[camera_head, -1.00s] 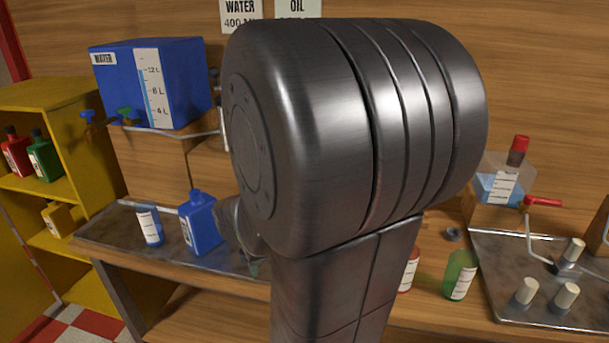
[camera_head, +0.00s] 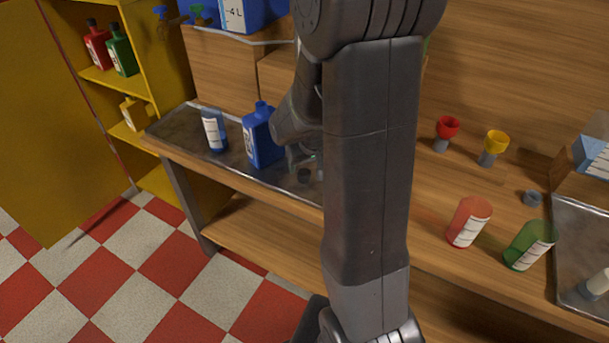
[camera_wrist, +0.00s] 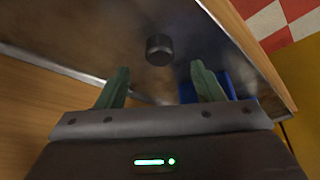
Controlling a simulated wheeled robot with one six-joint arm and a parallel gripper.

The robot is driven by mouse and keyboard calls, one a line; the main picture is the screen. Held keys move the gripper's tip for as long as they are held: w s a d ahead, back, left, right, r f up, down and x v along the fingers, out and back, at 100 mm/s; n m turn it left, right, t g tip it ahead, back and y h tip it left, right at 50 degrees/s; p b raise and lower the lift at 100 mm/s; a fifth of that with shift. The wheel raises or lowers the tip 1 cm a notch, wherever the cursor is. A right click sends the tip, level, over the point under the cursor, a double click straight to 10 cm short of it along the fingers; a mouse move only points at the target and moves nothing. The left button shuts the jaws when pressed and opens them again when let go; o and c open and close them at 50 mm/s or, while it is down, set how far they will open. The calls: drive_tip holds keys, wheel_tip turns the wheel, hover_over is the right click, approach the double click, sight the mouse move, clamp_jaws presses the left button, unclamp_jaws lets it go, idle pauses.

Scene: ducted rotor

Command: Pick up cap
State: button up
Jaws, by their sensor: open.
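A small dark cap (camera_wrist: 159,49) sits on the metal tray (camera_wrist: 100,30), ahead of my gripper (camera_wrist: 160,78) and roughly in line with the gap between its fingers. The two green fingers are spread apart with nothing between them. In the head view the cap (camera_head: 304,175) shows as a small dark round piece on the tray, right of the blue jug (camera_head: 262,136). My arm hides most of my gripper there.
The blue jug also shows behind the right finger in the wrist view (camera_wrist: 222,84). A blue-and-white bottle (camera_head: 214,131) stands left of it. Red (camera_head: 468,222) and green (camera_head: 529,245) bottles, funnels (camera_head: 447,128) and a grey ring (camera_head: 532,198) are on the bench right of my arm.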

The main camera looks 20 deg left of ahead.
sight(304, 172)
drive_tip(key=shift+x, duration=2.85)
drive_tip(key=shift+r, duration=0.1)
drive_tip(key=c, duration=1.1)
